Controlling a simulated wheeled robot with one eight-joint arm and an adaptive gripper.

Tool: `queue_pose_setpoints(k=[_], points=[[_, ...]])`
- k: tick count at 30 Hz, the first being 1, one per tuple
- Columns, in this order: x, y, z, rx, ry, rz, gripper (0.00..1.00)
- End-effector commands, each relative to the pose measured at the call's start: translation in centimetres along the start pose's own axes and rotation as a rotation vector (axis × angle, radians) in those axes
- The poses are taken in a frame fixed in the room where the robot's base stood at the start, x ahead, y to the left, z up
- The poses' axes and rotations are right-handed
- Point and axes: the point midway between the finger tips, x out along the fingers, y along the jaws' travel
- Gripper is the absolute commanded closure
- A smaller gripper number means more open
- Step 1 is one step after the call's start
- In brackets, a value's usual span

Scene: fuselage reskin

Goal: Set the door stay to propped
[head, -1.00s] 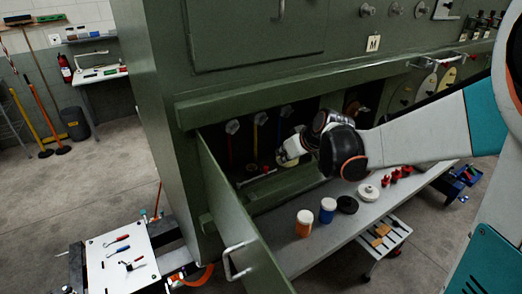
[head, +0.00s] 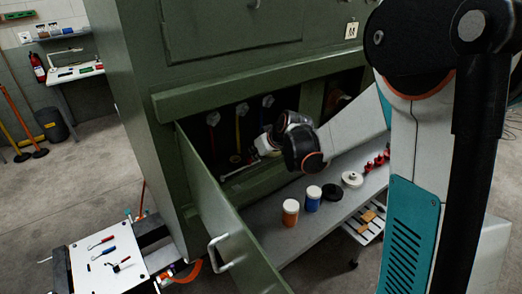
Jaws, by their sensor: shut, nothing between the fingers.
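The green door (head: 225,215) stands open at the lower left of the cabinet, its metal handle (head: 218,251) facing outward. A thin light bar (head: 238,170), which may be the door stay, lies at the sill of the dark opening behind the door. My gripper (head: 258,150) is at the opening, just above and right of this bar. It is shut and empty. Its fingertips are small and partly dark, and I cannot tell whether they touch the bar. The bar's ends are not clear.
An orange jar (head: 290,212), a blue jar (head: 312,198), a black disc (head: 332,192) and a white disc (head: 352,179) stand on the grey shelf (head: 268,242) below my arm. Coloured hoses hang inside the opening. A white tool board (head: 105,262) is at lower left.

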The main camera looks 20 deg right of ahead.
Motion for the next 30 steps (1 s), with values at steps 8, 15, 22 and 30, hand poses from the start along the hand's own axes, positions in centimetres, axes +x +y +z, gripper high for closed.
queue_pose_setpoints(k=[8,15,22,30], points=[[1.6,0.0,0.0,0.000,0.000,0.000,1.00],[1.7,0.0,0.0,0.000,0.000,0.000,1.00],[1.6,0.0,0.2,0.009,0.000,0.008,1.00],[0.8,0.0,1.1,0.065,0.000,0.061,1.00]])
